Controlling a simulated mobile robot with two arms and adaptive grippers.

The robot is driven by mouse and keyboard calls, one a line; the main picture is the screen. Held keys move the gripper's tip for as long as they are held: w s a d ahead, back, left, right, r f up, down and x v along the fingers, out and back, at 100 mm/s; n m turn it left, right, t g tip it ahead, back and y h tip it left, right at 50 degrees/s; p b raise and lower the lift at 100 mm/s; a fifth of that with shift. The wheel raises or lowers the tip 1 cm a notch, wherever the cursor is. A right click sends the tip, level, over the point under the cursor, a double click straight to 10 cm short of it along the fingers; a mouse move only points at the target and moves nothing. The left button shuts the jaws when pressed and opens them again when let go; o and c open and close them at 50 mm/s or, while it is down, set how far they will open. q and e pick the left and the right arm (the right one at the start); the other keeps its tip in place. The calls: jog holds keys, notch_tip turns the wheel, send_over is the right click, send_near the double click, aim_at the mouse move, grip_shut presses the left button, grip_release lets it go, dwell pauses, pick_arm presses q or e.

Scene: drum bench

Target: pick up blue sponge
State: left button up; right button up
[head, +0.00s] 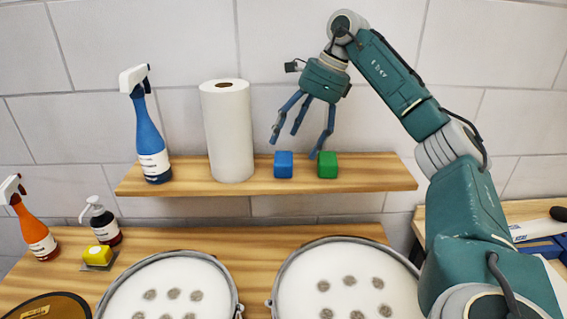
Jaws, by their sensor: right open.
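A small blue block-shaped sponge (284,164) sits on the wooden shelf (376,181), to the right of the paper roll. A green sponge (327,165) of like size sits just right of it. My right gripper (301,142) hangs above the two sponges with its fingers spread and pointing down. It is open and empty. One fingertip is close to the green sponge's left upper edge in the picture; I cannot tell if they touch. My left gripper does not show.
A paper towel roll (228,132) and a blue spray bottle (149,135) stand on the shelf. On the bench below are two drums (345,271), an orange spray bottle (32,226), a pump bottle (104,224) and a yellow block (98,254). The shelf's right end is clear.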

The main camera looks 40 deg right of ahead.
aim_at(285, 157)
jog(key=shift+w+f, duration=0.25)
jog(key=shift+f, duration=0.45)
jog(key=p+x, duration=0.1)
jog(key=x, duration=0.2)
jog(key=shift+w+a+f+p, duration=0.2)
jog(key=shift+f+p, duration=0.05)
jog(key=shift+p, duration=0.05)
jog(key=shift+a+f, duration=0.1)
jog(key=shift+f, duration=0.2)
jog(key=shift+w+f, duration=0.1)
jog(key=shift+c, duration=0.3)
jog(key=c, duration=0.8)
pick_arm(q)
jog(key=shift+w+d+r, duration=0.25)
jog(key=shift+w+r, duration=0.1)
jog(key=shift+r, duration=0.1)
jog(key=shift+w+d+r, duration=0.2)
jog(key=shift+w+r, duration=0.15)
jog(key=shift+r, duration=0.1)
pick_arm(e)
jog(key=shift+c, duration=1)
